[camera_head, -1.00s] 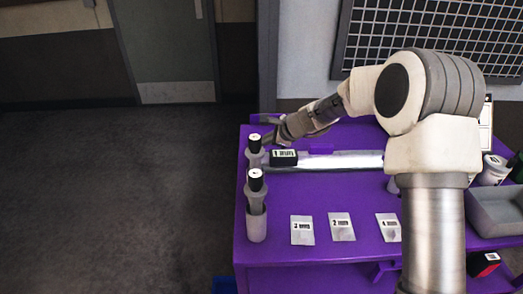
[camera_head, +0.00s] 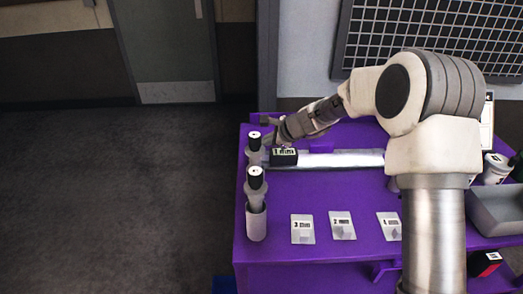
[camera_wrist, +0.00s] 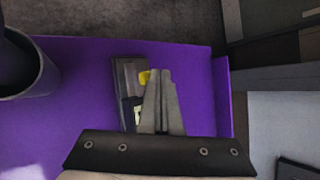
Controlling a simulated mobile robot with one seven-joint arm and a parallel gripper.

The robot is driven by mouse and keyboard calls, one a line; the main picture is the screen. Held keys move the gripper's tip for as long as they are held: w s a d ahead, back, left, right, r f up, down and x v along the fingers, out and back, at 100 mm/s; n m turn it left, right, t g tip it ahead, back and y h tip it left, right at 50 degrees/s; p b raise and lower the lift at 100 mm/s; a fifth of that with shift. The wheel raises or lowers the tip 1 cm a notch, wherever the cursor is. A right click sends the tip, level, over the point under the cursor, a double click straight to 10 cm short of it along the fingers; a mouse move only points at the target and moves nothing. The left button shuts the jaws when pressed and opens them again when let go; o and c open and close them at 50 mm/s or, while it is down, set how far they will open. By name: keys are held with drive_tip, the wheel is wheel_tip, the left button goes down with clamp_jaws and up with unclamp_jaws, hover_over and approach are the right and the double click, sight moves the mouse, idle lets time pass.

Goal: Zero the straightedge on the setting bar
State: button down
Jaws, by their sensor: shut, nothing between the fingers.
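A black block with a pale label or display (camera_head: 284,157) sits at the left end of a long bright metal bar (camera_head: 345,160) on the purple bench. I cannot tell for sure which is the straightedge and which is the setting bar. My gripper (camera_head: 274,143) is just above and behind the black block. In the wrist view, my gripper (camera_wrist: 161,73) has its two fingers together, empty, beside and partly over a dark narrow device (camera_wrist: 127,75) with a yellow button (camera_wrist: 144,77). The fingers hide part of that device. I cannot tell whether they touch it.
Two grey holders with black-topped tools (camera_head: 256,222) stand at the purple bench's (camera_head: 275,250) left edge. Several labelled cards (camera_head: 342,226) lie in front. A grey tray (camera_head: 495,213) and a white jar (camera_head: 495,168) are at right. A wire grid (camera_head: 420,30) hangs behind.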

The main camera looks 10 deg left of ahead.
drive_tip(key=shift+f+b, duration=0.45)
idle(0.6)
idle(0.4)
drive_tip(key=shift+r+p, duration=0.8)
drive_tip(key=shift+r, duration=0.1)
drive_tip(key=shift+r, duration=0.15)
wheel_tip(320, 180, up, 5)
drive_tip(key=p, duration=0.4)
idle(0.4)
